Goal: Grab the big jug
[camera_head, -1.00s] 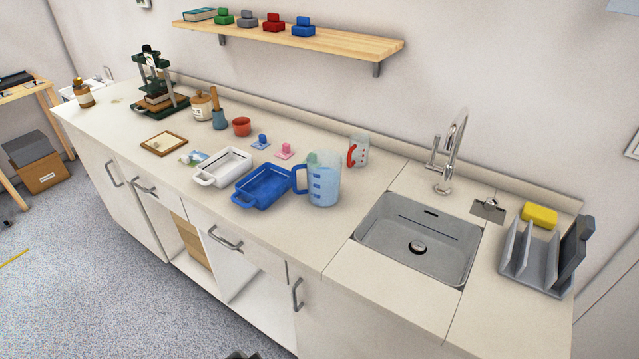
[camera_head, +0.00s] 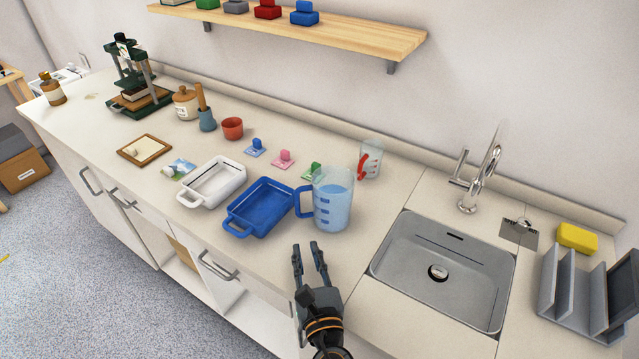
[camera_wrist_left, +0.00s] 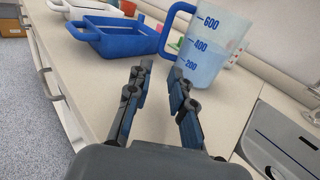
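The big jug (camera_head: 333,203) is a clear measuring jug with a blue handle and blue marks, holding pale blue liquid. It stands upright on the counter left of the sink, its handle toward the left. It also shows in the left wrist view (camera_wrist_left: 212,52). My left gripper (camera_head: 309,246) is open and empty at the counter's front edge, in front of the jug and apart from it. In the left wrist view its fingers (camera_wrist_left: 160,68) point toward the jug's handle side. My right gripper is not in view. A smaller jug with a red handle (camera_head: 371,159) stands behind the big one.
A blue tray (camera_head: 229,226) lies just left of the jug, with a white tray (camera_head: 185,200) beyond it. Small coloured stamps (camera_head: 283,157) stand behind the trays. The sink (camera_head: 392,264) is to the right. The counter (camera_head: 275,262) in front of the jug is bare.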

